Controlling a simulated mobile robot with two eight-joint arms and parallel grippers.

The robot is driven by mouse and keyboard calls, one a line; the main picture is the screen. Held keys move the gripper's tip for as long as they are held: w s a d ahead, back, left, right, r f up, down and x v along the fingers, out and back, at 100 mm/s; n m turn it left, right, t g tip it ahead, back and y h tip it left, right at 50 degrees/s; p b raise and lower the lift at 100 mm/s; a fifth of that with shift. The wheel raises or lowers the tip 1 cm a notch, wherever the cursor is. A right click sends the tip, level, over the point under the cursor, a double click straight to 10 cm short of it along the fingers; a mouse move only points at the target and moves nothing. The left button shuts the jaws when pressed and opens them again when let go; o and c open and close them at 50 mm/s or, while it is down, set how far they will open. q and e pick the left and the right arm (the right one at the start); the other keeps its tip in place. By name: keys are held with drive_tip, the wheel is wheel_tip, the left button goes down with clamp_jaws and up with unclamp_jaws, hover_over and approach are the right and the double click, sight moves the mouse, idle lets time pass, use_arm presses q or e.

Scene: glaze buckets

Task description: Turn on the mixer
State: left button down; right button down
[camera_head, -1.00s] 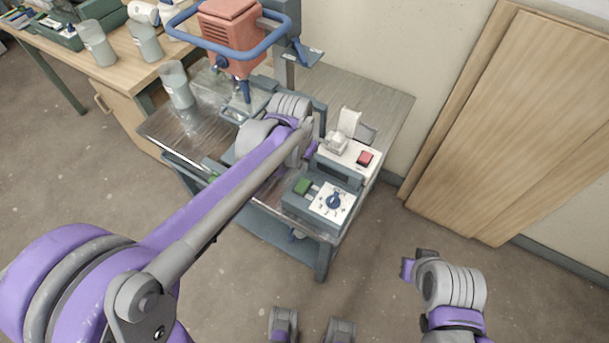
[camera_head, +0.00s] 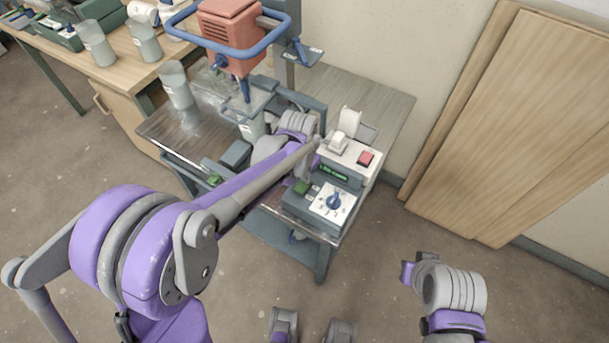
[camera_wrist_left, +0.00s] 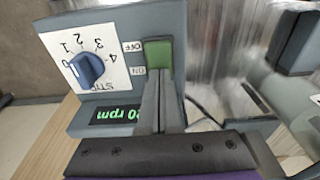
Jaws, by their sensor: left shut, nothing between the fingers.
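The mixer (camera_head: 232,28) has a red motor head and a blue handle loop, and stands on a metal-topped cart. Its control box (camera_head: 290,207) at the cart's right front has a green switch (camera_head: 301,187), a blue dial (camera_head: 334,202) and a lit green display (camera_head: 334,173). My right gripper (camera_head: 410,266) is low right, away from the cart.
A white box with a red button (camera_head: 366,158) stands behind the dial. Clear containers (camera_head: 176,84) stand left of the mixer. A wooden bench (camera_head: 60,40) is at the left back, and wood panels (camera_head: 520,120) lean on the wall. Floor at right front is clear.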

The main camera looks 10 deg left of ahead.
sight(301, 187)
use_arm(q)
drive_tip(key=shift+f, duration=0.1)
drive_tip(key=shift+s+a, duration=0.3)
drive_tip(key=shift+s, duration=0.45)
drive_tip(key=shift+r, duration=0.2)
drive_tip(key=shift+r+p, duration=0.25)
drive_tip(key=shift+p, duration=0.1)
drive_tip(key=r+p, duration=0.1)
drive_tip(key=r, duration=0.2)
drive_tip(key=r+p, duration=0.1)
drive_tip(key=shift+s+a+r+p, duration=0.1)
drive_tip(key=shift+s+r+p, duration=0.2)
drive_tip(key=shift+r, duration=0.05)
wheel_tip(301, 187, up, 8)
drive_tip(key=s, duration=0.1)
drive_tip(key=shift+s+a+r, duration=0.25)
drive_tip(key=shift+s+a, duration=0.05)
drive_tip(key=shift+s, duration=0.05)
